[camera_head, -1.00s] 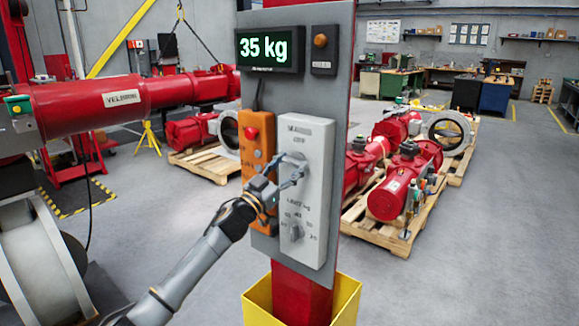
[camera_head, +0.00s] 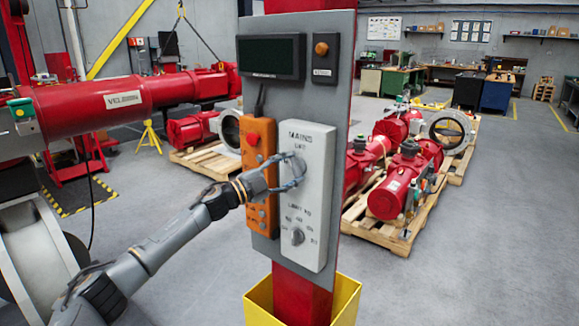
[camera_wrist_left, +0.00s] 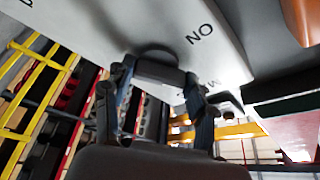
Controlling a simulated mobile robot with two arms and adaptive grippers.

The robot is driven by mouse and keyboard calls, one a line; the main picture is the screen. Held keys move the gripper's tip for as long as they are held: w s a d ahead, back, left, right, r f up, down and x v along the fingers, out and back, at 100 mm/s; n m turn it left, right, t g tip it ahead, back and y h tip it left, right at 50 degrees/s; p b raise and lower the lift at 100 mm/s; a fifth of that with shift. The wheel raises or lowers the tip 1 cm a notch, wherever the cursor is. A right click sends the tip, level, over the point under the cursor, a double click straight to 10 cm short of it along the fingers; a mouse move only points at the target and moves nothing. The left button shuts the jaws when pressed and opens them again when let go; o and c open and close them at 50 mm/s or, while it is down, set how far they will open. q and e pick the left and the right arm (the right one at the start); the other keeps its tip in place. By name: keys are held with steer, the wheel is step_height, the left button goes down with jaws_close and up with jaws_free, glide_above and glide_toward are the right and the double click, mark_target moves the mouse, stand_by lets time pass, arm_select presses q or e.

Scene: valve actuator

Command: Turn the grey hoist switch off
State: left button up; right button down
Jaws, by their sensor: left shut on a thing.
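The grey switch box (camera_head: 307,240) is fixed to a grey panel on a red post. It has "MAINS" lettering and a rotary switch at the top, mostly hidden by my gripper, and a small limit dial (camera_head: 297,236) below. My left gripper (camera_head: 296,172) reaches in from the left and is shut on the rotary switch. In the left wrist view the fingers (camera_wrist_left: 158,95) are on either side of the switch handle (camera_wrist_left: 158,70), and the word "ON" shows on the box face (camera_wrist_left: 205,15). The display (camera_head: 271,57) above is dark. My right gripper is not in view.
An orange pendant (camera_head: 260,175) with a red button hangs just left of the switch box. An amber lamp (camera_head: 321,48) sits at the panel's upper right. A yellow bin (camera_head: 345,300) surrounds the post's foot. Red actuators on pallets (camera_head: 390,237) stand behind; the floor at right is clear.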

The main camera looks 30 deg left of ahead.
arm_select(q)
steer(key=m, duration=0.1)
steer(key=m+g+p, duration=0.1)
steer(key=m, duration=0.1)
steer(key=shift+r+p, duration=0.25)
steer(key=shift+p, duration=0.05)
steer(key=shift+f+m+g+p, duration=0.1)
steer(key=shift+m+g+p, duration=0.3)
steer(key=shift+m, duration=0.4)
steer(key=o, duration=1.2)
steer(key=shift+d, duration=0.1)
steer(key=shift+c, duration=0.2)
steer(key=shift+s+a+f, duration=0.15)
steer(key=shift+s+a, duration=0.15)
steer(key=shift+s, duration=0.2)
steer(key=v, duration=1)
steer(key=shift+s, duration=0.35)
